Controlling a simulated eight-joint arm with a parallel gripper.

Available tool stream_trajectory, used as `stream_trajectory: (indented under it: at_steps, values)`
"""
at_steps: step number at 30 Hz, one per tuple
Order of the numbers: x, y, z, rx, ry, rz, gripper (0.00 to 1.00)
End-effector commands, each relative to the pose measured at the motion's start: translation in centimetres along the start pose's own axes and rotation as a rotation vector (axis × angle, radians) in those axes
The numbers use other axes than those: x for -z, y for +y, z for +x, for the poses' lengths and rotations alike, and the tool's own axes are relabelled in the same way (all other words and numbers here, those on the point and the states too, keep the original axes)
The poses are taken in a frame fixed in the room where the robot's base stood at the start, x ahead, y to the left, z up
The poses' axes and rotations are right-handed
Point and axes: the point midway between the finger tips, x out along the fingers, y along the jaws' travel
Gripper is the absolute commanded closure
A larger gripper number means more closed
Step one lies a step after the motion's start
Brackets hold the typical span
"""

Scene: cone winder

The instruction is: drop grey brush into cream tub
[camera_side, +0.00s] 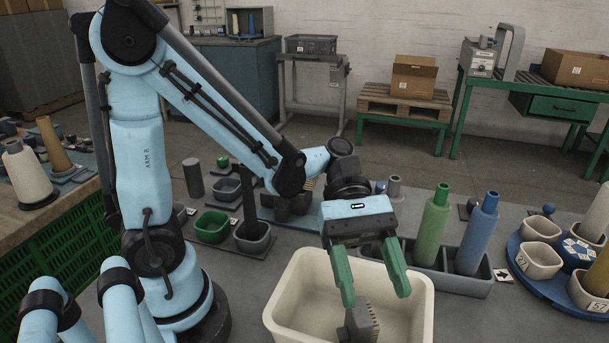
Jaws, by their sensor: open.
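The cream tub (418,302) stands at the front middle of the grey table. My gripper (375,299) is over the tub, its two green fingers pointing down and spread apart. The grey brush (360,322) is low between and below the fingers, within the outline of the tub. The left finger overlaps it in the picture, and a clear gap shows to the right finger. I cannot tell whether the brush touches the tub's floor. Its lower end is cut off by the picture's edge.
Green (435,226) and blue (477,234) bottles stand in a grey tray (472,287) right of the tub. A blue round tray (540,284) with cream cups is farther right. A green bowl (212,227) and grey bowl (254,240) sit behind left.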

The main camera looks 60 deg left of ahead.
Motion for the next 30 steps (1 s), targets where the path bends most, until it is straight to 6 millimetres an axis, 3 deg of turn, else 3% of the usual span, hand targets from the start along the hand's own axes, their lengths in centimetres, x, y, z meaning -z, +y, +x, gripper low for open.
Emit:
stream_trajectory:
  at_steps: [5,12,24,30]
  values:
    - [0.0,0.1,-0.8,-0.002,0.000,-0.001,0.39]
    - [0.0,0.1,-5.3,-0.007,0.000,-0.004,0.39]
    - [-4.9,0.0,-7.0,0.001,0.000,0.000,0.39]
    - [-6.2,0.0,-7.5,0.000,0.000,0.000,0.39]
